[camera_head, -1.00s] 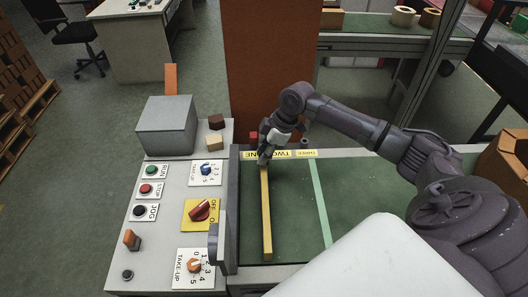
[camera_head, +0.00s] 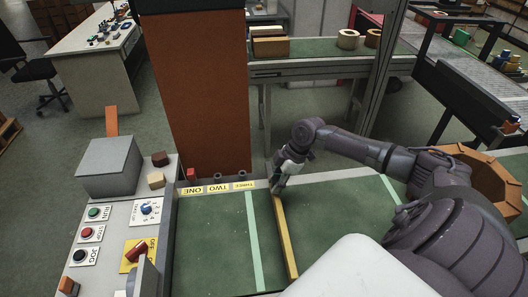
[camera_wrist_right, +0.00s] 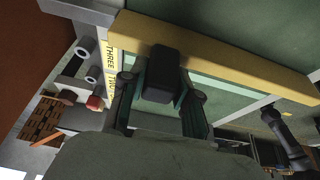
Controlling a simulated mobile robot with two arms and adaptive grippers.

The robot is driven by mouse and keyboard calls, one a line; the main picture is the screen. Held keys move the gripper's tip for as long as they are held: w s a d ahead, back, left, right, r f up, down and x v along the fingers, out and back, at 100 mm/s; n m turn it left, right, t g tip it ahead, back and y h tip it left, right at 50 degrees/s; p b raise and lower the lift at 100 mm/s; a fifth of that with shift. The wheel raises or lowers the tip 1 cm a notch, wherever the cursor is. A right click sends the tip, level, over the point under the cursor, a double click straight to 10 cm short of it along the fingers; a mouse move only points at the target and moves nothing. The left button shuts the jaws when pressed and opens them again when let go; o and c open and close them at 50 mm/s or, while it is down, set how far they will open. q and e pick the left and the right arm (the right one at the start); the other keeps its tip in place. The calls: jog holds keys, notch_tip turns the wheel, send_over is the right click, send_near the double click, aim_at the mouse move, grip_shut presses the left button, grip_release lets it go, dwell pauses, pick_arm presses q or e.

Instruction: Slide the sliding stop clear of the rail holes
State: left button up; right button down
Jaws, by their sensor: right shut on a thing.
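The sliding stop is a long yellow bar (camera_head: 287,240) lying across the green belt, right of the ONE, TWO and THREE labels (camera_head: 218,187) and right of the light green stripe (camera_head: 255,240). My right gripper (camera_head: 279,188) is shut on the bar's far end. In the right wrist view, the bar (camera_wrist_right: 230,65) crosses the top and my gripper's dark fingers (camera_wrist_right: 163,78) are against it. The rail holes appear as short grey tubes (camera_head: 217,176) behind the labels; a red piece (camera_head: 191,174) is at the ONE position. My left gripper is out of view.
A control panel (camera_head: 112,228) with buttons and knobs stands left of the belt, with a grey box (camera_head: 108,165) at its far end. An orange-brown pillar (camera_head: 200,100) rises behind the rail. Green belt (camera_head: 340,212) lies open right of the bar.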

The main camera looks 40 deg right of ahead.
jog(key=shift+s+d, duration=0.2)
jog(key=shift+d, duration=0.25)
jog(key=shift+s+d, duration=0.15)
jog(key=shift+d, duration=0.1)
jog(key=c, duration=0.8)
grip_release()
jog(key=shift+c, duration=0.2)
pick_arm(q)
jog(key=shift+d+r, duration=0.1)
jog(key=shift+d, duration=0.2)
pick_arm(e)
jog(key=v, duration=1.2)
jog(key=shift+a, duration=0.2)
